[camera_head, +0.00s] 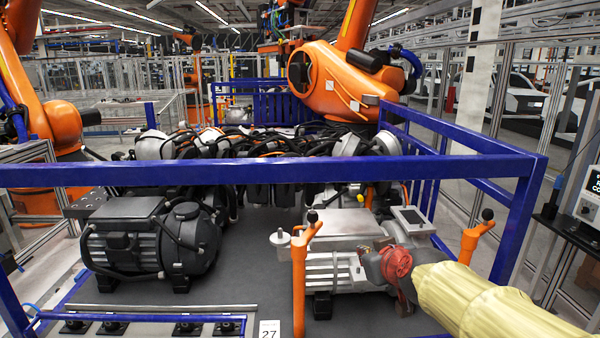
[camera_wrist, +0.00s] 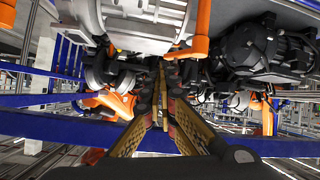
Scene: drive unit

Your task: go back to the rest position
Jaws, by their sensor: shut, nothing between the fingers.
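My gripper (camera_wrist: 162,72) shows in the wrist view, its two long fingers running up from the bottom and meeting at their tips, shut with nothing between them. In the head view my arm, in a yellow sleeve with a red band, comes in from the lower right and ends over the silver drive unit (camera_head: 335,270). The fingers cannot be made out clearly there. The silver unit also shows at the top of the wrist view (camera_wrist: 140,22). A dark motor unit (camera_head: 150,240) stands on the left of the grey platform (camera_head: 225,285); it appears upper right in the wrist view.
Orange posts (camera_head: 300,270) (camera_head: 472,240) stand close to my arm on either side. Cabled machinery (camera_head: 260,145) fills the back, below a large orange robot (camera_head: 335,80). Bare platform lies between the two units.

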